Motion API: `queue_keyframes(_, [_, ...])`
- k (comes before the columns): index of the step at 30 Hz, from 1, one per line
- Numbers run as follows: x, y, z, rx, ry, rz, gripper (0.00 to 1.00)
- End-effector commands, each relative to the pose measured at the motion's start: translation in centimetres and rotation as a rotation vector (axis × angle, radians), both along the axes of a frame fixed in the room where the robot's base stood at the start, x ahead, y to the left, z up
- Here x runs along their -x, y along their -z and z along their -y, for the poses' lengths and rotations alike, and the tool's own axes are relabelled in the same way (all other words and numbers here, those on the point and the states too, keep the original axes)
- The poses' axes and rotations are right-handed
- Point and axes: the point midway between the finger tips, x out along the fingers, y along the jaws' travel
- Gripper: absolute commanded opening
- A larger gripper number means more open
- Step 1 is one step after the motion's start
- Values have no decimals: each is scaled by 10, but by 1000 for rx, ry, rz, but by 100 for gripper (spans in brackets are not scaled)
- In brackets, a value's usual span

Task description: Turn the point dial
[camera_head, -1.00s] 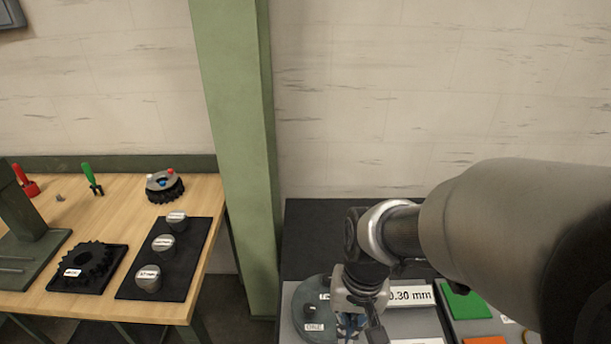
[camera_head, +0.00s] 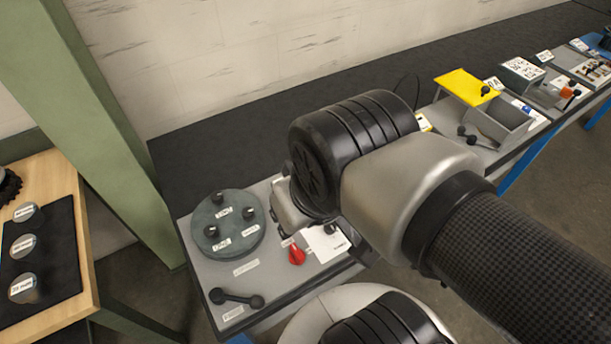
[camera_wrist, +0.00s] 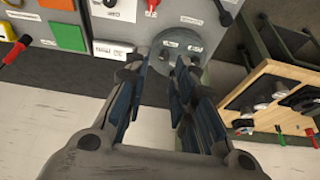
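A small red knob (camera_head: 296,254), which looks like the dial, stands on the grey panel (camera_head: 265,285) beside a white label in the head view. A red spot in the wrist view (camera_wrist: 152,5) may be the same knob; it is cut by the top edge. My gripper (camera_wrist: 160,69) is open and empty, its blue-padded fingers apart in front of the round grey-green disc (camera_wrist: 183,43). Whether the knob is turned cannot be told.
The disc with black knobs (camera_head: 227,247) stands left of the red knob. A black two-knobbed lever (camera_head: 236,299) lies at the panel's front. Yellow-lidded box (camera_head: 466,86) and other fixtures line the bench to the right. A wooden table (camera_head: 71,178) stands left.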

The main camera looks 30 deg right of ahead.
Motion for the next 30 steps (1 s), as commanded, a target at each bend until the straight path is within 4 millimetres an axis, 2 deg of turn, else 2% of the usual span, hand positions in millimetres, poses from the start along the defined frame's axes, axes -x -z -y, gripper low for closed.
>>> queue_keyframes(5, [-29,11,25,-63,254,-91,39])
queue_keyframes(8, [-51,26,49,-114,470,-154,45])
queue_keyframes(10, [-63,40,67,-146,623,-194,49])
queue_keyframes(13, [-77,64,94,-187,832,-246,49])
queue_keyframes(18, [-87,102,130,-237,1109,-309,49])
queue_keyframes(23, [-89,122,146,-256,1234,-333,49])
queue_keyframes(30, [-89,131,148,-259,1256,-339,49])
